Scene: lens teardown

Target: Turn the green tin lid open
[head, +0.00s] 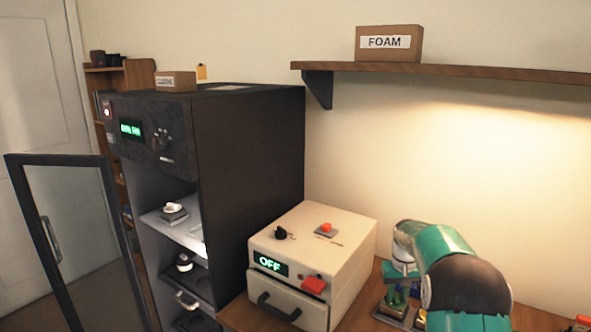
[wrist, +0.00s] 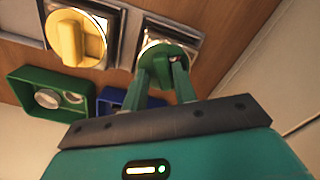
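The green tin lid (wrist: 162,66) sits on a square silver tin at the upper middle of the wrist view. It seems to be a disc with a raised bar, partly hidden by my fingers. My gripper (wrist: 165,72) reaches to it from below, with one finger on each side of the bar. The fingers look closed against the bar; their contact faces are hidden. In the head view my teal arm bends down at the lower right, and the lid cannot be made out clearly there.
Beside it is a tin with a yellow lid (wrist: 78,38). A green open box (wrist: 30,80) with round parts and a blue box (wrist: 108,98) lie nearby. A cream machine reading OFF (head: 312,255) stands left of my arm. A wall shelf (head: 450,70) hangs above.

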